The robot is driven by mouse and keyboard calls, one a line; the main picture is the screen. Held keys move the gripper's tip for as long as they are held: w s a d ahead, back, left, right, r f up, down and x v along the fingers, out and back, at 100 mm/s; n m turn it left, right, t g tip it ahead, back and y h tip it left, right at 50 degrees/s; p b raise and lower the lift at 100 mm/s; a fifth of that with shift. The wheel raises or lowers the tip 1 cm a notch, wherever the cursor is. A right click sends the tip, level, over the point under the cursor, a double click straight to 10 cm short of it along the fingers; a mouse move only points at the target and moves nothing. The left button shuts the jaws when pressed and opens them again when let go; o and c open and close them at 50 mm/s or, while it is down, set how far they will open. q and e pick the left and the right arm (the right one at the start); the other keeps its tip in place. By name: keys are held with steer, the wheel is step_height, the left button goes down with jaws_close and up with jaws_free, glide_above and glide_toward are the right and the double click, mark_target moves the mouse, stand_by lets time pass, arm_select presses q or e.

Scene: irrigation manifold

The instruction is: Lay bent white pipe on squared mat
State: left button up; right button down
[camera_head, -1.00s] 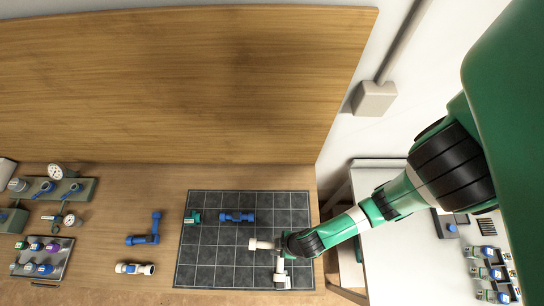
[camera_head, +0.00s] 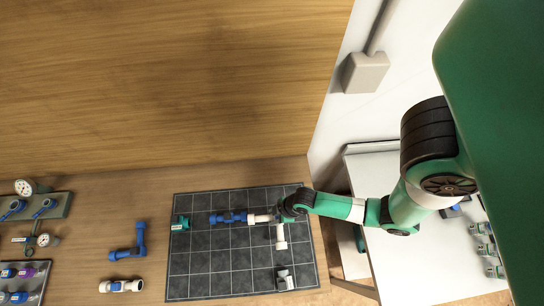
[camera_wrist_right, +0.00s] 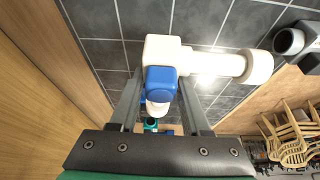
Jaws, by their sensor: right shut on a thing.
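The bent white pipe (camera_head: 281,238) is over the right part of the dark squared mat (camera_head: 210,262) in the head view. One leg points left, the other toward the near edge. My right gripper (camera_head: 284,212) is shut on it near its bend. In the right wrist view, the pipe (camera_wrist_right: 215,63) shows a blue part between my right gripper's fingers (camera_wrist_right: 158,92). Whether it touches the mat, I cannot tell. Its left end appears to meet a blue pipe (camera_head: 228,218) on the mat; contact is unclear. My left gripper is not in view.
A teal fitting (camera_head: 181,224) and a grey-white fitting (camera_head: 285,279) are on the mat. A blue bent pipe (camera_head: 130,247) and a white pipe (camera_head: 121,286) lie left of it. Gauges and valves stand at far left. The mat's lower middle is bare.

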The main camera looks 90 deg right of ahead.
steer(key=d+f, duration=0.2)
steer(key=f, duration=0.1)
steer(key=shift+w+d+f+b, duration=0.15)
steer(key=shift+d+b, duration=0.15)
steer(key=shift+d, duration=0.05)
steer(key=shift+f+b, duration=0.5)
steer(key=shift+f, duration=1)
steer(key=shift+f, duration=0.1)
steer(key=c, duration=0.8)
jaws_free()
steer(key=shift+f, duration=0.15)
steer(key=o, duration=0.4)
steer(key=shift+o, duration=0.2)
